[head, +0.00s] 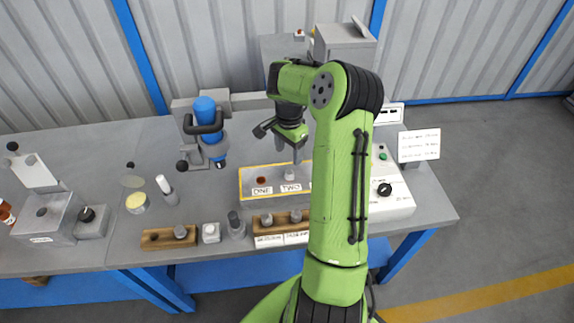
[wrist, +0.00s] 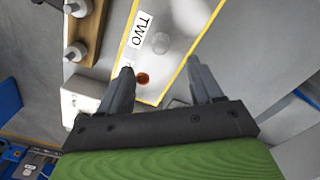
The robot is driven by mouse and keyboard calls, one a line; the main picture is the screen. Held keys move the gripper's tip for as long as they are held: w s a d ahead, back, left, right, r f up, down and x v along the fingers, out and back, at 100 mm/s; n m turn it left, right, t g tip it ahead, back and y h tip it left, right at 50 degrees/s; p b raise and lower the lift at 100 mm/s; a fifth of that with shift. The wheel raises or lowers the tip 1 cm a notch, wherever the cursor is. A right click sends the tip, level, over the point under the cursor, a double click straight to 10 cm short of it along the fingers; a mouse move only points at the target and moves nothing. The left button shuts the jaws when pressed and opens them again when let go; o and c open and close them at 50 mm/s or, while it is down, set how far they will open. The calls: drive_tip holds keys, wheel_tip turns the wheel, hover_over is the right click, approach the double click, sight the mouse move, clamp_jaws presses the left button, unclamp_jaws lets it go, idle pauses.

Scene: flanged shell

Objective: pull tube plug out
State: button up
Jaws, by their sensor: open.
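A yellow-edged tray (head: 246,190) on the bench carries labels ONE (head: 262,190) and TWO (head: 291,188). A small red-brown round piece (head: 261,180) sits behind ONE. A pale grey upright piece (head: 289,174) stands behind TWO. I cannot tell which of them is the tube plug. In the wrist view, the red-brown piece (wrist: 142,78) shows near the left fingertip and a grey round piece (wrist: 160,43) lies farther out beside TWO. My gripper (head: 289,157) is open above the tray; in the wrist view its fingers (wrist: 160,68) are apart with nothing held between them.
A blue-topped microscope-like device (head: 206,120) stands left of the tray. A white box with a black dial (head: 390,198) is at right, partly behind my arm.

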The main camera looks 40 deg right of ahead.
sight(289, 172)
wheel_tip(289, 172, down, 10)
drive_tip(key=shift+r+b, duration=0.2)
drive_tip(key=shift+b, duration=0.5)
clamp_jaws()
drive_tip(key=shift+r+p, duration=2.2)
drive_tip(key=shift+r, duration=0.9)
